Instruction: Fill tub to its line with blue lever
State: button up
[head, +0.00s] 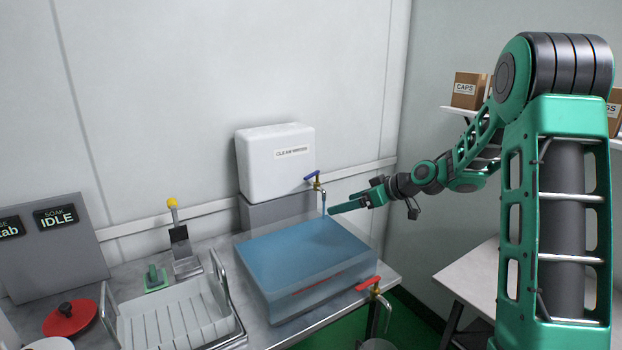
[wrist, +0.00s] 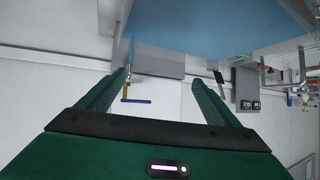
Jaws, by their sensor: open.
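The clear tub (head: 283,301) stands on the counter, holding blue water that looks high in it. A red mark shows low on its front; I cannot tell whether it is the fill line. The blue lever (head: 311,177) sits on a brass tap at the white clean-water tank. A thin blue stream appears to run from the tap into the tub. The lever also shows in the wrist view (wrist: 137,101), between the fingers in the picture. My gripper (head: 350,203) is open and empty, right of the tap and above the tub's back right corner, apart from the lever.
A red-lever tap (head: 368,284) sticks out at the tub's front right. A dish rack (head: 174,318), a yellow-topped stand (head: 181,240) and a sign reading IDLE (head: 56,217) are at left. A white table (head: 478,283) stands at right.

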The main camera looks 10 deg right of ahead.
aim_at(314, 175)
jog(key=w+a+t+y, duration=0.1)
jog(key=w+a, duration=0.1)
jog(key=w, duration=0.3)
jog(key=w+a+r+t+y, duration=0.1)
jog(key=w+a+t+y, duration=0.1)
jog(key=w, duration=0.4)
jog(key=w+a+r+n+t+y, duration=0.1)
jog(key=w+a, duration=0.1)
jog(key=w, duration=0.4)
jog(key=shift+w+a+r+t, duration=0.1)
jog(key=shift+a+r+t, duration=0.2)
jog(key=shift+a, duration=0.1)
